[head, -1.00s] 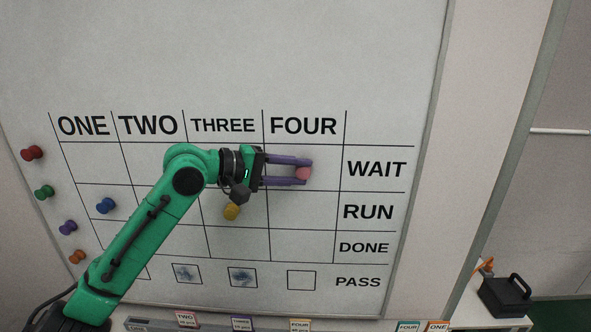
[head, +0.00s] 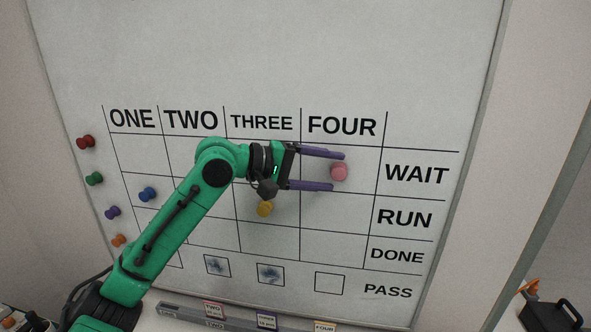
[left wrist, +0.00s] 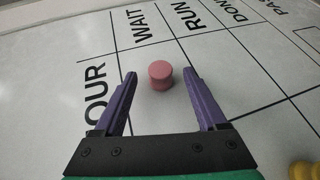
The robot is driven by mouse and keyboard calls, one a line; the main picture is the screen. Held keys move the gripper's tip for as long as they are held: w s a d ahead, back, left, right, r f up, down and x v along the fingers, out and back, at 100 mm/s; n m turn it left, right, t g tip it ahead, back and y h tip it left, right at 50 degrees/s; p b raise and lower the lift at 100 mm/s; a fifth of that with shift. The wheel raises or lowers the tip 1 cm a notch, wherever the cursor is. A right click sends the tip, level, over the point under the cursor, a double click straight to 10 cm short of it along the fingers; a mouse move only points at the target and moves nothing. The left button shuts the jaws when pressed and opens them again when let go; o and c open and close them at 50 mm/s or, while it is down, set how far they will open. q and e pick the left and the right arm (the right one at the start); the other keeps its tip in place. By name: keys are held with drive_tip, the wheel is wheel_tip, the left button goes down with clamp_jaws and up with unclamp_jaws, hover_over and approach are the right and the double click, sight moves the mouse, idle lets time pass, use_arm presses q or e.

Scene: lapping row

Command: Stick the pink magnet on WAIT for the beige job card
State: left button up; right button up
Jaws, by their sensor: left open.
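The pink magnet (head: 339,172) sits on the whiteboard in the cell under FOUR, in the WAIT row. It also shows in the left wrist view (left wrist: 160,75), standing on the board between the fingertips and clear of both. My left gripper (head: 338,171) is open, with its purple fingers above and below the magnet in the head view. The beige job card (head: 325,327) reads FOUR and stands in the rail under the board, cut off by the picture's bottom edge. My right gripper is not in view.
Red (head: 86,142), green (head: 94,178), purple (head: 112,212) and orange (head: 118,240) magnets line the left edge. The board above the grid is clear.

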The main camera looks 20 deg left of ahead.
use_arm(q)
drive_tip(key=b+v, duration=0.5)
drive_tip(key=v, duration=0.8)
drive_tip(key=w+d+f+m+g+y, duration=0.1)
drive_tip(key=d+f+m+g+y, duration=0.15)
drive_tip(key=f, duration=1.45)
drive_tip(key=w+d+f+m+g+y, duration=0.1)
drive_tip(key=f+m+y, duration=0.2)
drive_tip(key=f, duration=1.4)
drive_tip(key=s+f+m+g+y, duration=0.3)
drive_tip(key=s+f+m+y, duration=0.15)
drive_tip(key=s+f, duration=1.35)
drive_tip(key=s+f+g, duration=0.1)
drive_tip(key=s+f, duration=0.1)
drive_tip(key=f, duration=0.9)
drive_tip(key=s+f+g, duration=0.1)
drive_tip(key=s+f, duration=0.1)
drive_tip(key=f, duration=0.8)
drive_tip(key=s+a+f+y, duration=0.1)
drive_tip(key=s+a+f, duration=0.2)
drive_tip(key=s+f, duration=1.1)
drive_tip(key=shift+s+g, duration=0.35)
drive_tip(key=shift+s, duration=0.65)
